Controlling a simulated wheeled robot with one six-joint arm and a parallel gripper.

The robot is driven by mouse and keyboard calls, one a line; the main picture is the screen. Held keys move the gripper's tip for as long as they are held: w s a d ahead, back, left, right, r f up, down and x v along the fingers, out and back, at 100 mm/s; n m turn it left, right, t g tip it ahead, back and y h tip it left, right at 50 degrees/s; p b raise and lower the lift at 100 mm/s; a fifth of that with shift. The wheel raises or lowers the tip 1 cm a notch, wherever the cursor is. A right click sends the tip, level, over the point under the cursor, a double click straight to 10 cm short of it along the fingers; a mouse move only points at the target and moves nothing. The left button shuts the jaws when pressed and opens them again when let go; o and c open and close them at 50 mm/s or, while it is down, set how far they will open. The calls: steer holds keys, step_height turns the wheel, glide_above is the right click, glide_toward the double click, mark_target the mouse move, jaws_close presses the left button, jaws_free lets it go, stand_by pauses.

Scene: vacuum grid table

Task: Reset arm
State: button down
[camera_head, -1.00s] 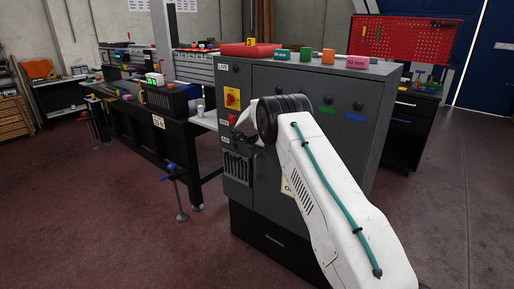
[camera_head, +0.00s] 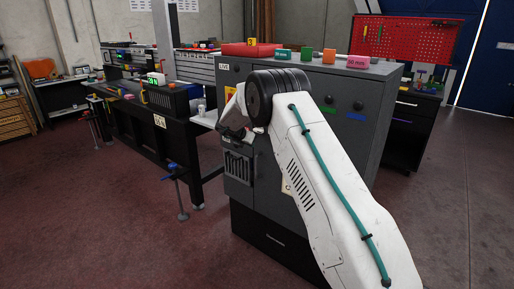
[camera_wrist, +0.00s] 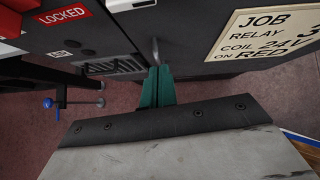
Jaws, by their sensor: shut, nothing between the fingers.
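My arm (camera_head: 335,190) is white with a green cable and reaches in front of the grey cabinet (camera_head: 320,80) in the head view. Its dark end is by the cabinet's left front, and the fingers are not clear there. In the wrist view my gripper (camera_wrist: 157,74) shows as two green fingers side by side, shut and empty. A metal handle (camera_wrist: 155,50) shows just beyond the fingertips; I cannot tell whether they touch.
A red LOCKED tag (camera_wrist: 63,14) and a JOB RELAY label (camera_wrist: 265,32) are on the cabinet. Coloured blocks (camera_head: 329,56) and a red tray (camera_head: 250,49) stand on top. A workbench (camera_head: 150,118) is at left. Floor is open at front left.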

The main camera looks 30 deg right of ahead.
steer(key=shift+v, duration=1.7)
steer(key=shift+w+a, duration=0.1)
